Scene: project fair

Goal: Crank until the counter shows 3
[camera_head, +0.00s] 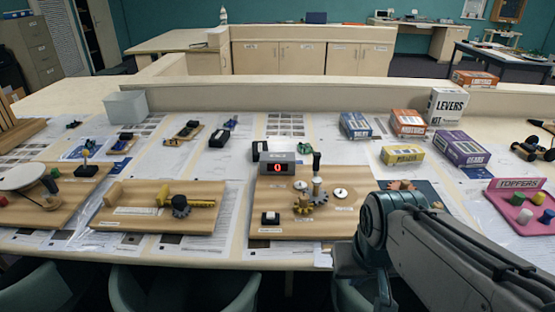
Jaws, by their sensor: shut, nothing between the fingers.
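The counter (278,169) is a grey box with a red lit display that reads 0. It stands at the back of a wooden gear board (255,207) near the front of the table. A crank with an upright black handle (317,160) rises beside the counter on its right. Below the handle are a grey gear (317,192), a brass-coloured gear (303,206) and pale round discs (340,193). Nothing touches the handle. My grey arm enters from the lower right and bends down at the table's front edge, right of the board. My gripper's fingers do not show.
Another board with a yellow rack (190,203) lies to the left. A pink tray (522,207) is at far right. Chairs (185,290) stand below the front edge.

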